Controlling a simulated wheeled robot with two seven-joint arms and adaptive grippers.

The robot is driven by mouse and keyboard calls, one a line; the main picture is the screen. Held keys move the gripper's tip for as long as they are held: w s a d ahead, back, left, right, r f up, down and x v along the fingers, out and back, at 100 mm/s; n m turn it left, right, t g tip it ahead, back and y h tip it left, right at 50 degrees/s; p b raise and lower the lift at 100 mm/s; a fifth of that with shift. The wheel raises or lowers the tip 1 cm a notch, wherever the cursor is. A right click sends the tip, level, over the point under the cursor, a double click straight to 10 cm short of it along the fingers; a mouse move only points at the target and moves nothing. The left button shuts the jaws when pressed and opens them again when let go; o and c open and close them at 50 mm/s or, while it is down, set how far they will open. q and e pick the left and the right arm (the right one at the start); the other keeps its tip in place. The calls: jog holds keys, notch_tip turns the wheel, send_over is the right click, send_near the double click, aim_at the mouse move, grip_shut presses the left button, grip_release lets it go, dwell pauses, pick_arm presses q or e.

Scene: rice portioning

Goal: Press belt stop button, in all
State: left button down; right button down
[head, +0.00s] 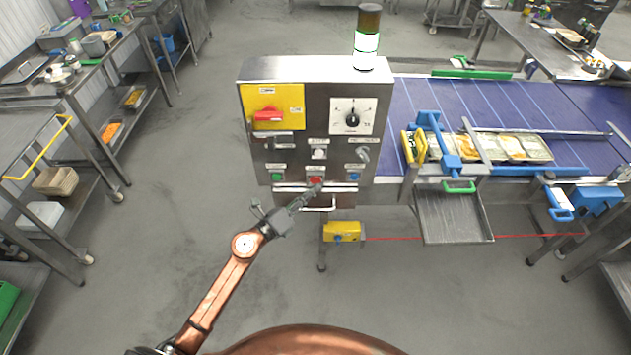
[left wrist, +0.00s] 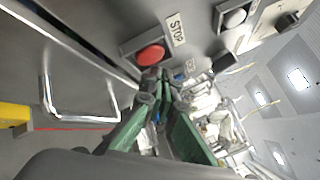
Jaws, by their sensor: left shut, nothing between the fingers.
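The red stop button (head: 316,180) sits low in the middle of the steel control box (head: 318,108). In the left wrist view the red stop button (left wrist: 150,55) is beside a label reading STOP. My left gripper (head: 311,193) is shut and empty, with its fingertips just below and close to the button. In the left wrist view the fingertips (left wrist: 156,82) are next to the button's lower edge. I cannot tell whether they touch it. My right gripper is not in view.
A green button (head: 277,177) and a blue button (head: 353,177) flank the red one. A yellow panel with a red rotary switch (head: 268,115) is above. A signal tower (head: 367,45) glows white. The blue belt (head: 430,100) carrying trays runs right. Open floor lies left.

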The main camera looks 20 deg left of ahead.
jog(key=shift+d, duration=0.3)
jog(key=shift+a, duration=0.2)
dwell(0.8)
pick_arm(q)
jog(key=shift+w, duration=0.1)
jog(key=shift+w+a, duration=0.1)
jog(key=shift+w, duration=0.2)
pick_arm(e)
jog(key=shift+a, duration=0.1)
